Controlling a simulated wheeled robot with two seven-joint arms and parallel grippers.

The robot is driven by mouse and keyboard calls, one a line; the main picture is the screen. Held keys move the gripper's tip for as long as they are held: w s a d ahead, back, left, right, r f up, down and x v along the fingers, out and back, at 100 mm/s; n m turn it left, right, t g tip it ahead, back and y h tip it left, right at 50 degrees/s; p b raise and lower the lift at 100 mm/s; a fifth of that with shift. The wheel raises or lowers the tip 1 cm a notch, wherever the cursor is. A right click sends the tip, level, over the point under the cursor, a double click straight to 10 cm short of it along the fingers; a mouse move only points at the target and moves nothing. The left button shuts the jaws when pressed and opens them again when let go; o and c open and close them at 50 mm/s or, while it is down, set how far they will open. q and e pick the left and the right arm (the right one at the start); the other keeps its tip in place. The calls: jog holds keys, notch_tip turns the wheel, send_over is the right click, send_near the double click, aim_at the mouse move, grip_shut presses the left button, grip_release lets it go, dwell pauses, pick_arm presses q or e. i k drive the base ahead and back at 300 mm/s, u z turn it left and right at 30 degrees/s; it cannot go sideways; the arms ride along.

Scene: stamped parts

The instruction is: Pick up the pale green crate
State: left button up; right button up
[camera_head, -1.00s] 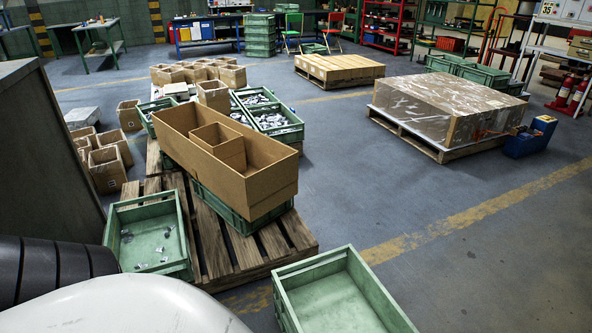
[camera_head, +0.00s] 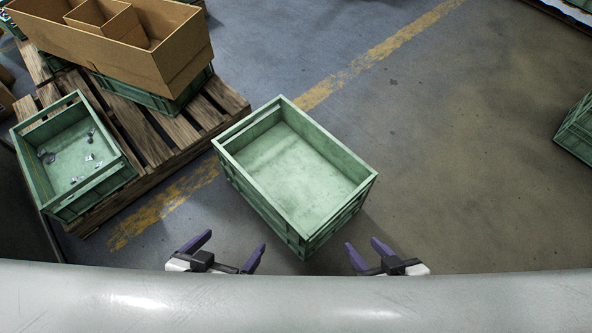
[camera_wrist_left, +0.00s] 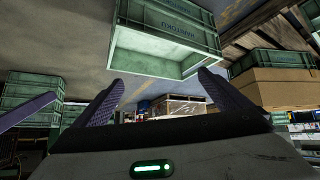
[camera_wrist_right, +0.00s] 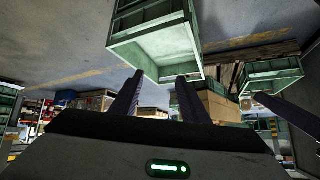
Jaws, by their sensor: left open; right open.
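The pale green crate (camera_head: 295,175) stands empty on the floor in the middle of the head view, its open top facing up. It also shows in the left wrist view (camera_wrist_left: 165,45) and the right wrist view (camera_wrist_right: 155,45). My left gripper (camera_head: 222,247) is open and empty, in front of the crate's near left side and apart from it. My right gripper (camera_head: 364,250) is open and empty, in front of the crate's near right corner and apart from it. Both grippers have purple fingers.
Left of the crate is a wooden pallet (camera_head: 145,130) bearing a cardboard box (camera_head: 188,52) on a green crate. Another green crate (camera_head: 75,165) with small metal parts stands at its front corner. A further green crate (camera_head: 578,130) is at the right edge. Floor right of the crate is clear.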

aim_at(306, 179)
jog(key=z, duration=0.3)
jog(key=k, duration=0.4)
jog(key=z, duration=0.4)
jog(key=i, duration=0.8)
jog(key=z, duration=0.3)
